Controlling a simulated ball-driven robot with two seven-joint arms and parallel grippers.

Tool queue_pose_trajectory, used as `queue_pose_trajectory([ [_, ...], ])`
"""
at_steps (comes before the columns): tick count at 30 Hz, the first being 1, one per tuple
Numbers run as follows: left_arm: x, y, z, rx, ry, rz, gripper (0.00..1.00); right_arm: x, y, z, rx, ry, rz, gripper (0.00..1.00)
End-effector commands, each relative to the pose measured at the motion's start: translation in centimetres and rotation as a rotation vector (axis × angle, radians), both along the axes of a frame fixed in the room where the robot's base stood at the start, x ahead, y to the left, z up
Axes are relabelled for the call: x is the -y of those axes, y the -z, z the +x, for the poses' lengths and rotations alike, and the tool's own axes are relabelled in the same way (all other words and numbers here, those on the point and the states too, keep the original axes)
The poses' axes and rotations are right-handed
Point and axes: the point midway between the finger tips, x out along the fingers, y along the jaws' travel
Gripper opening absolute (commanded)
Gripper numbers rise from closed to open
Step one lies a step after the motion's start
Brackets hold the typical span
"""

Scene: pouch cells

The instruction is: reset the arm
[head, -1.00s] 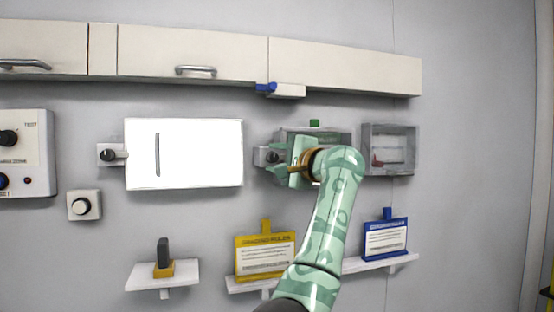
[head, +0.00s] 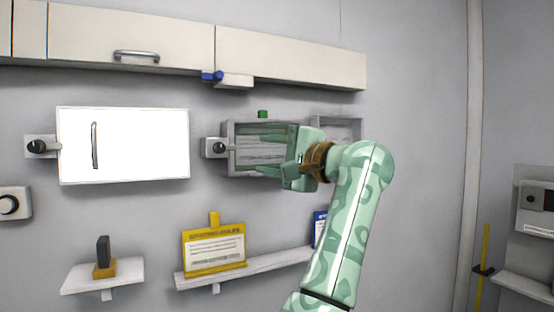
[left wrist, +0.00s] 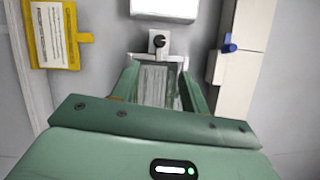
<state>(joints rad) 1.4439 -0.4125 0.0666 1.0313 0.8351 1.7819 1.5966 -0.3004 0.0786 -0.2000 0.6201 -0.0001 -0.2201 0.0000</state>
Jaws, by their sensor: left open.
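My left gripper (head: 272,153) is in front of the right part of a grey wall box (head: 230,133) in the head view. Its green fingers point left and stand apart, with nothing held between them. In the left wrist view my left gripper (left wrist: 158,82) shows its two fingers spread, with the grey box's slatted face (left wrist: 153,88) seen between them. I cannot tell whether the fingers touch the box. My patterned green arm rises from the bottom of the head view. My right gripper is not in view.
A bright white panel (head: 140,145) and a black knob (head: 217,147) are left of the gripper. Cabinets (head: 290,58) run above. A yellow sign (head: 214,247) stands on a shelf (head: 270,264) below, beside a partly hidden blue sign (head: 319,228).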

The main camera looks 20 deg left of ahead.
Motion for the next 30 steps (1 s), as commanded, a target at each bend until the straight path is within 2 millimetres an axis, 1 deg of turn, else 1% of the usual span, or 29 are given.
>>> queue_pose_trajectory([
  [3, 1.2, 0.1, -0.4, 0.001, -0.001, 0.002, 0.45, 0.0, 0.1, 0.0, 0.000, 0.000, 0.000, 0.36],
  [6, 1.7, 0.1, -0.5, -0.001, -0.001, 0.001, 0.45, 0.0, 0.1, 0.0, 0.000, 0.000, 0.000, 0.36],
  [19, 1.7, 0.1, -0.6, -0.001, -0.001, 0.000, 0.45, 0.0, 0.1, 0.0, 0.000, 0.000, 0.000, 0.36],
  [22, 1.8, -0.1, -0.5, -0.047, -0.002, 0.027, 0.45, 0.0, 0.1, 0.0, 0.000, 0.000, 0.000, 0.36],
  [23, 1.8, -0.6, -0.5, -0.087, -0.005, 0.067, 0.45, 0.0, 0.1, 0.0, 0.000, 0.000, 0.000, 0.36],
  [26, 2.6, -4.1, -0.6, -0.312, -0.070, 0.352, 0.45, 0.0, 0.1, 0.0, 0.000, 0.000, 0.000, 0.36],
  [27, 3.6, -6.1, -0.5, -0.436, -0.130, 0.519, 0.45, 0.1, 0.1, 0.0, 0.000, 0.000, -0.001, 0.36],
  [28, 4.5, -7.6, -0.3, -0.540, -0.196, 0.657, 0.45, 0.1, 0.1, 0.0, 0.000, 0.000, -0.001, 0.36],
  [29, 5.5, -8.4, 0.3, -0.663, -0.276, 0.806, 0.45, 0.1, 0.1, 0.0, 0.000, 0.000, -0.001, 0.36],
  [30, 7.1, -7.7, 2.2, -0.859, -0.390, 1.016, 0.45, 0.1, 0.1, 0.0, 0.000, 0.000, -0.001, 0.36],
])
